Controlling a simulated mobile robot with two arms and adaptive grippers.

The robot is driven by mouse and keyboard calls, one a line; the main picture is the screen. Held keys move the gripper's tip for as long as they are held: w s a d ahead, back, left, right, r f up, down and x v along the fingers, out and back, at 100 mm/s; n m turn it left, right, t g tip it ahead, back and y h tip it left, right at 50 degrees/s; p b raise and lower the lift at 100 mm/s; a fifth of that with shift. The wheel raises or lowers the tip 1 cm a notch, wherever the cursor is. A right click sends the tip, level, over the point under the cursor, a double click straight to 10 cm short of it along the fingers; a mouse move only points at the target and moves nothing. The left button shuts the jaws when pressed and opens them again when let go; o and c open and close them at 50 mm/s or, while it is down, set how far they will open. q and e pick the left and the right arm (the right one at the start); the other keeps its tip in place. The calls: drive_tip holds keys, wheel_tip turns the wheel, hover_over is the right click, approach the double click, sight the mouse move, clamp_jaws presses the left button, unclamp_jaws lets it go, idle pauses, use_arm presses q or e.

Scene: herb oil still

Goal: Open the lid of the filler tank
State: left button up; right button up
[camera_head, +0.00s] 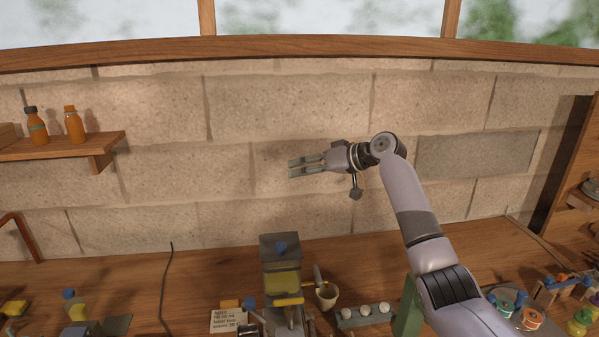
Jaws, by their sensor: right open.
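The filler tank (283,284) stands on the wooden bench at the bottom middle, with yellow contents showing through its side. Its grey square lid (268,240) with a blue knob (281,247) sits on top and looks closed. My right gripper (291,168) is up in front of the stone wall, above the tank in the picture and apart from it. Its two fingers point left, are spread apart and hold nothing. My left gripper is not in view.
A mortar-like cup (327,297) stands right of the tank, beside a rack with white round tops (362,316). A written card (228,321) lies left of it. A wall shelf (70,147) holds two orange bottles. The bench behind the tank is mostly clear.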

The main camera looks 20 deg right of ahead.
drive_tip(key=s+d+r+p, duration=0.2)
drive_tip(key=d+r+p, duration=0.1)
drive_tip(key=d+r, duration=0.2)
drive_tip(key=shift+s+d+r, duration=0.3)
drive_tip(key=shift+s+r, duration=0.05)
drive_tip(key=shift+r, duration=0.15)
idle(0.3)
idle(0.4)
drive_tip(key=v, duration=1.2)
